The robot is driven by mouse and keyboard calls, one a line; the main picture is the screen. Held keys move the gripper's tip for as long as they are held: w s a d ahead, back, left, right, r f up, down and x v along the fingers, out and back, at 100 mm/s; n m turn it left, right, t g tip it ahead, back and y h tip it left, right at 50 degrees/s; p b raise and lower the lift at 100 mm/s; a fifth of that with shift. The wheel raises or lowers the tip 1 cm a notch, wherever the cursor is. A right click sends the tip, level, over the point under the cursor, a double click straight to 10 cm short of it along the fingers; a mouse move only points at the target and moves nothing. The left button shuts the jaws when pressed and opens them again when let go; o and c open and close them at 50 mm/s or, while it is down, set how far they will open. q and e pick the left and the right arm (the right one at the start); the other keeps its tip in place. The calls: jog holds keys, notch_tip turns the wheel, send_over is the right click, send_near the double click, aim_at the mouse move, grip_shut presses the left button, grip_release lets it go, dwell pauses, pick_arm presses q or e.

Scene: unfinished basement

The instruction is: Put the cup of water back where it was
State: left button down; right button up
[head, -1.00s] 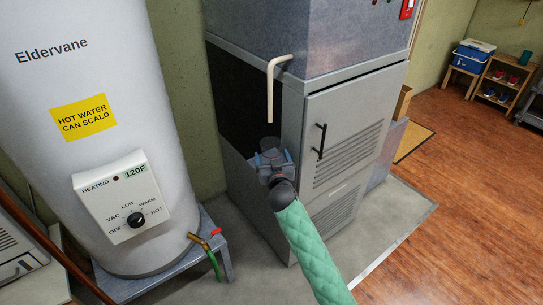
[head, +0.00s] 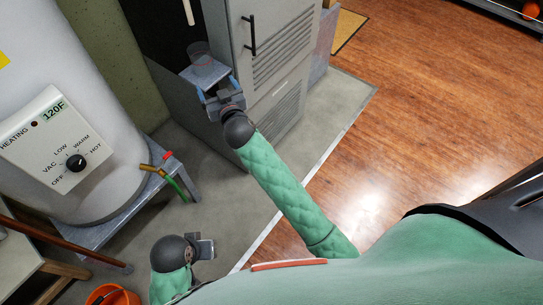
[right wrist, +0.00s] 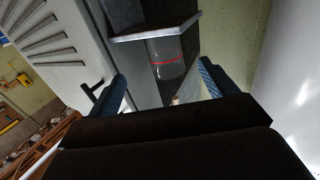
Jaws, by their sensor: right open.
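A clear cup (head: 200,53) with a thin red line around it stands on a small grey shelf (head: 207,74) in the furnace's dark opening. The cup also shows in the right wrist view (right wrist: 166,56), appearing upside down between the fingertips. My right gripper (head: 219,90) is open in front of the shelf, its fingers pointing toward the cup. The fingers are apart from the cup, with a gap on both sides. The water level is too faint to tell. My left gripper (head: 205,246) is low at the bottom left, and its jaws do not show clearly.
The grey furnace cabinet (head: 285,55) with a black door handle is right of the shelf. A pale pipe (head: 188,10) hangs above the cup. The white water heater (head: 75,120) on its stand is at left. An orange bucket (head: 112,295) is at the bottom left. Open wooden floor is at right.

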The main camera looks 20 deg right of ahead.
jog(key=s+d+f+m+g+h, duration=0.15)
jog(key=s+d+f+g, duration=0.25)
jog(key=s+f, duration=0.4)
jog(key=s+d+f+g, duration=0.1)
jog(key=s+f+g, duration=0.2)
jog(key=s, duration=0.7)
jog(key=s+d+f+n+g+y, duration=0.1)
jog(key=s+f+g, duration=0.3)
jog(key=s, duration=0.7)
jog(key=s+d+f+n+g, duration=0.1)
jog(key=s+d+f+g, duration=0.1)
jog(key=s, duration=0.8)
jog(key=shift+s+d+f+g, duration=0.4)
jog(key=shift+f+g, duration=0.4)
jog(key=shift+f, duration=0.15)
